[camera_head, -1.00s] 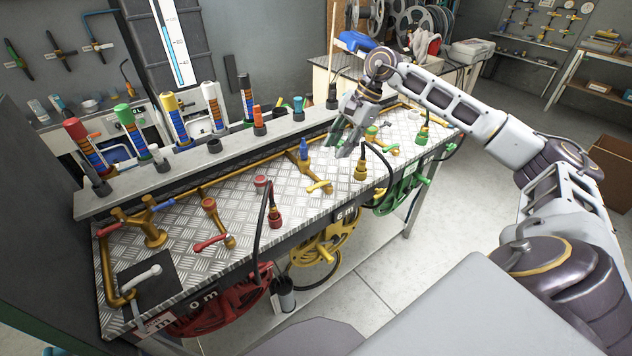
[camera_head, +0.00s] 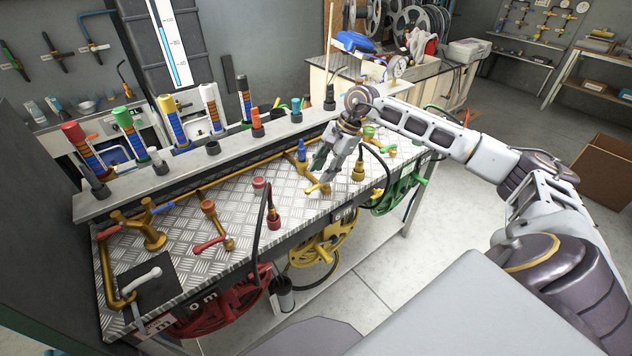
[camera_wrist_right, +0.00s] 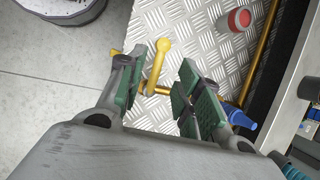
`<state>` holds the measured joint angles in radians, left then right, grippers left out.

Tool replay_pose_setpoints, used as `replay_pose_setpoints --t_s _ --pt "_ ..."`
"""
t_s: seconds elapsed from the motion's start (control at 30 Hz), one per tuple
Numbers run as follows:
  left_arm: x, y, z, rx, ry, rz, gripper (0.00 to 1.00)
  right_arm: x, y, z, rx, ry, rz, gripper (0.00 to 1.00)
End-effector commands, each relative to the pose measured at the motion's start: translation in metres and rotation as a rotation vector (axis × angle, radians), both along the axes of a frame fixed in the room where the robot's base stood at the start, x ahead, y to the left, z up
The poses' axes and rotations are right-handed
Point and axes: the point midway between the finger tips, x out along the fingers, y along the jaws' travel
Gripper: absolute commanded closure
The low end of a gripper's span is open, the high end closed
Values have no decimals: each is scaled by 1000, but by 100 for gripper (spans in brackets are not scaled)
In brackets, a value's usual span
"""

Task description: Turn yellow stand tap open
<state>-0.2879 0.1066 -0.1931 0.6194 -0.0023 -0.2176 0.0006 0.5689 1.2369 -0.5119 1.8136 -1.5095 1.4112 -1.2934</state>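The yellow stand tap has a brass pipe body and a blue piece on top (camera_head: 302,150). Its yellow lever (camera_head: 317,188) points towards the bench's front edge. In the right wrist view the yellow lever (camera_wrist_right: 157,62) shows between the fingers, with clear gaps on both sides. My right gripper (camera_head: 320,168) is open just above and beside this tap. Its green-padded fingers (camera_wrist_right: 160,78) also show in the right wrist view. Whether a finger touches the tap I cannot tell. Part of the tap's pipe is hidden behind a finger. My left gripper is not in view.
A red tap lever (camera_head: 209,244) and a white lever (camera_head: 142,280) are on the left of the checker-plate bench (camera_head: 185,250). A black hose with a red fitting (camera_head: 273,218) and one with a yellow fitting (camera_head: 358,170) flank the yellow lever. Hose reels hang below.

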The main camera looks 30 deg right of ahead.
Motion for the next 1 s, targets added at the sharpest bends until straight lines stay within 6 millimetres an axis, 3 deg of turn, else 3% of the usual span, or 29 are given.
replay_pose_setpoints --t_s 0.4,0.83,1.0 --pt "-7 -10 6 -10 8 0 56 7 19 -42 2 2 0 65" --pt "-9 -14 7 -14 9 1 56 8 21 -49 0 1 -1 65" --pt "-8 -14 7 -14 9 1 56 8 21 -49 0 1 -1 85"
